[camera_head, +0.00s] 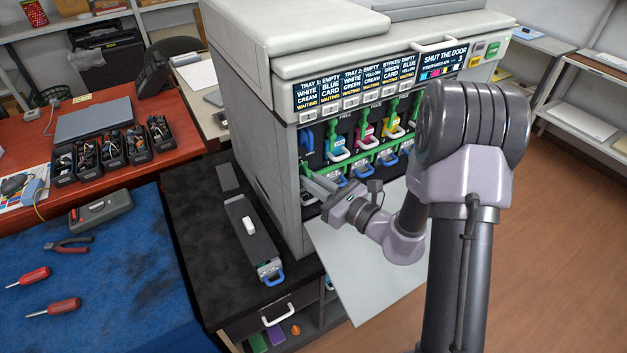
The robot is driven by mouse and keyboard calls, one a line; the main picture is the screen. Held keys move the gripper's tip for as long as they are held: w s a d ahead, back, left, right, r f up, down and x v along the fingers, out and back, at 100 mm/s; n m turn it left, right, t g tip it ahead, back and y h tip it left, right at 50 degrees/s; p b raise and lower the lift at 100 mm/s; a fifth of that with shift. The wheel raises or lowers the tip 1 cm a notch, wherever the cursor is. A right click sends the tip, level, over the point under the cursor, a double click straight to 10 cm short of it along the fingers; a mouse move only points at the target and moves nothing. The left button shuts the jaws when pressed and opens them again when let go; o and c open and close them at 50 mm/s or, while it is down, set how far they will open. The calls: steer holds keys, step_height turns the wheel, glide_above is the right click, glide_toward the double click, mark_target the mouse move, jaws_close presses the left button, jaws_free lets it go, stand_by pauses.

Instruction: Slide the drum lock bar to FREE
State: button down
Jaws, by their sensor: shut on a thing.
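The large grey printer (275,150) stands with its front door folded down. A green bar, the drum lock bar (387,146), runs across the open bay below the colored toner cartridges. My gripper (313,186) is at the lower left of the bay, by the left end of the bar. It is shut on what appears to be the bar's left end; the fingers hide most of the contact. The FREE mark and the bar's exact position are too small to read. Cyan (337,146), magenta (364,134) and yellow (390,122) cartridges sit in the slots with green levers.
The lowered door panel (350,278) lies below my arm. A long dark cartridge (250,238) lies on the black cabinet (195,220) at left. A blue mat (110,265) with tools and a red desk (90,135) are further left. Floor at right is clear.

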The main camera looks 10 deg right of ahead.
steer(key=shift+w+d+r, duration=0.2)
steer(key=shift+w+r, duration=0.05)
steer(key=shift+r, duration=0.1)
stand_by(0.3)
steer(key=shift+w+d, duration=0.25)
steer(key=shift+d, duration=0.45)
steer(key=c, duration=1.4)
jaws_free()
steer(key=shift+c, duration=0.9)
steer(key=shift+o, duration=1)
